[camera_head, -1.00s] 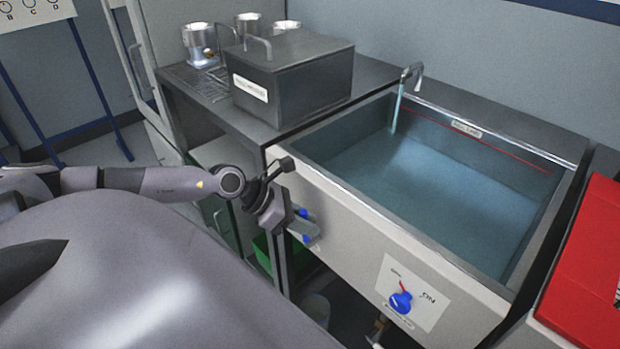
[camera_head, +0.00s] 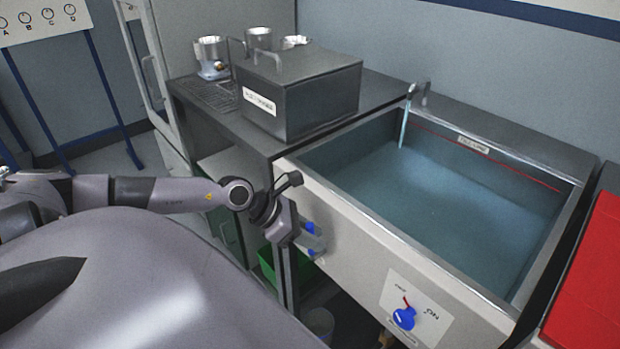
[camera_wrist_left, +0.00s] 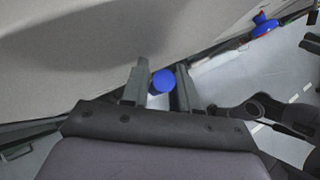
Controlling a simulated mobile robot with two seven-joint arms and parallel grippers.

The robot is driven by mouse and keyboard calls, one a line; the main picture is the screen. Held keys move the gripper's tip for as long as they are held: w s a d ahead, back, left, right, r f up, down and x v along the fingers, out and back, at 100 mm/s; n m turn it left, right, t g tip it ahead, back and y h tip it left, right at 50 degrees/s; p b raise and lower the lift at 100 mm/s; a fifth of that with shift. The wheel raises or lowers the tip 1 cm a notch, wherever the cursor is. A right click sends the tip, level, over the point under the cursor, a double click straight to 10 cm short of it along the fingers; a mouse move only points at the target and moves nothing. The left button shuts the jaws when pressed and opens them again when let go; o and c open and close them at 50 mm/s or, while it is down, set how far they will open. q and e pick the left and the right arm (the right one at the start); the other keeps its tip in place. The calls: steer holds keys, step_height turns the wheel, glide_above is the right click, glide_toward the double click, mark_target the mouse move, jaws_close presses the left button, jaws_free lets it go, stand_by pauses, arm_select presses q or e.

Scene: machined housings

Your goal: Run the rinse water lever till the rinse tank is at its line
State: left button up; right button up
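The rinse tank (camera_head: 355,200) is a steel basin set in a pale front. Water (camera_head: 440,200) in it stands below the red line (camera_head: 520,172) on its back wall. A stream falls from the tap (camera_head: 420,92). My left gripper (camera_head: 313,241) is at the tank's front left, its fingers on either side of a blue knob (camera_wrist_left: 162,82) that fills the gap between them. A second blue knob (camera_head: 404,318) with a red pointer sits on a white ON-marked panel; it also shows in the left wrist view (camera_wrist_left: 262,28). My right gripper is out of view.
A grey lidded box (camera_head: 300,95) and metal cups (camera_head: 212,55) stand on the dark counter left of the tank. A red cover (camera_head: 585,285) is at the right. A green bin (camera_head: 267,265) is below the counter.

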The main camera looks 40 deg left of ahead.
arm_select(q)
steer(key=shift+s+a, duration=0.1)
steer(key=shift+s+a+r, duration=0.3)
steer(key=shift+a+r, duration=0.05)
steer(key=shift+r, duration=0.05)
steer(key=shift+p+v, duration=1.9)
steer(key=shift+v, duration=0.95)
steer(key=shift+d+r, duration=0.1)
stand_by(4.6)
